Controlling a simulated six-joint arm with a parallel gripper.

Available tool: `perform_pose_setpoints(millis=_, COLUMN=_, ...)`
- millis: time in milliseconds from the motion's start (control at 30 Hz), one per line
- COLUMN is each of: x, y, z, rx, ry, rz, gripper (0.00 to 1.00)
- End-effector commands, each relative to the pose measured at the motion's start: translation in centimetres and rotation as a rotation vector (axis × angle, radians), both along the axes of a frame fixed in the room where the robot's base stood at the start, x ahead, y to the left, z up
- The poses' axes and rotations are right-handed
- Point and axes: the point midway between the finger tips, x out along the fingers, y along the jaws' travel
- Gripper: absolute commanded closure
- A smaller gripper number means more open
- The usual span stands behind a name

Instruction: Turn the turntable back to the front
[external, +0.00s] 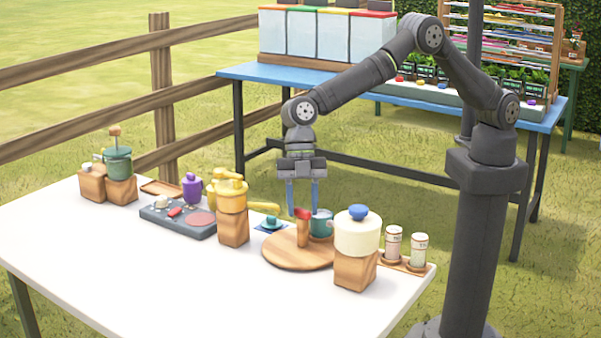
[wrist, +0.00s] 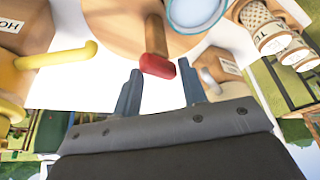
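The turntable (external: 285,257) is a round wooden disc lying on the white table. A wooden handle (external: 303,236) with a red end (external: 302,213) stands on it, and a teal cup (external: 321,225) sits at its far right part. My gripper (external: 303,207) points down, its two blue fingers spread above the handle. In the wrist view the turntable (wrist: 108,20) is at the top. The red end (wrist: 158,66) appears near the gap between my open fingertips (wrist: 160,72), with nothing clamped. I cannot tell if either finger touches it.
A cream pot with a blue knob (external: 357,235) on a wooden block stands close at right. A yellow pot (external: 231,196) on a block stands at left. Two labelled jars (external: 406,249) sit on a small tray. The front of the table is clear.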

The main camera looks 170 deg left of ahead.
Motion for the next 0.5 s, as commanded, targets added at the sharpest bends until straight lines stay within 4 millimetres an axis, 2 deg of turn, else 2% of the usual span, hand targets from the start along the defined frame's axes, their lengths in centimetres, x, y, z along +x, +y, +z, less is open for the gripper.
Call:
perform_pose_setpoints(millis=267, x=0.4, y=0.1, z=0.3, rx=-0.008, ry=0.018, rz=0.027, gripper=0.63)
perform_pose_setpoints(millis=367, x=1.3, y=0.5, z=1.3, rx=-0.026, ry=0.073, rz=0.107, gripper=0.63)
perform_pose_setpoints(millis=500, x=3.2, y=1.5, z=4.0, rx=-0.075, ry=0.228, rz=0.298, gripper=0.63)
